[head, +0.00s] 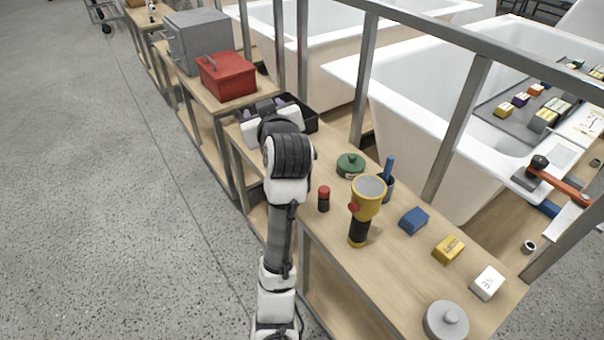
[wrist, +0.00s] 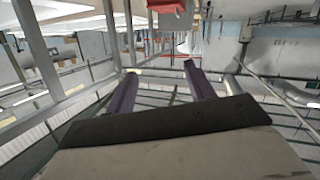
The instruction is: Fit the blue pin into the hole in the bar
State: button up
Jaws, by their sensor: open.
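A slim blue rod (head: 389,168), which may be the blue pin, stands upright in a dark cup (head: 387,188) on the wooden bench (head: 340,262). Its lower end is hidden in the cup. I cannot tell for sure which thing is the bar with the hole; grey metal bars (head: 460,125) run along the bench, and no hole shows in them. My gripper (head: 265,106) is at the far end of the bench, well away from the blue rod, near a black tray (head: 308,112). In the wrist view its two purple fingers (wrist: 160,70) are apart with nothing between them.
A yellow-and-black flashlight (head: 368,200), a red-topped bottle (head: 323,198), a green lidded pot (head: 350,165), several small blocks (head: 448,249) and a grey lidded disc (head: 446,321) stand on the bench. A red toolbox (head: 227,76) is beyond my gripper. White bathtubs (head: 400,85) lie behind the bars.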

jog(key=s+d+f+m+g+h, duration=0.1)
jog(key=s+d+f+g, duration=0.15)
jog(key=d+f, duration=0.35)
jog(key=s+d+f+g, duration=0.1)
jog(key=d+f+g, duration=0.3)
jog(key=d+f, duration=0.3)
jog(key=shift+a+p+x, duration=0.15)
jog(key=shift+p+x, duration=0.2)
jog(key=shift+x, duration=3.05)
jog(key=shift+a+p+x, duration=0.1)
jog(key=shift+p+x, duration=0.25)
jog(key=shift+x, duration=3.1)
jog(key=shift+r, duration=0.1)
jog(key=shift+c, duration=0.4)
jog(key=c, duration=1)
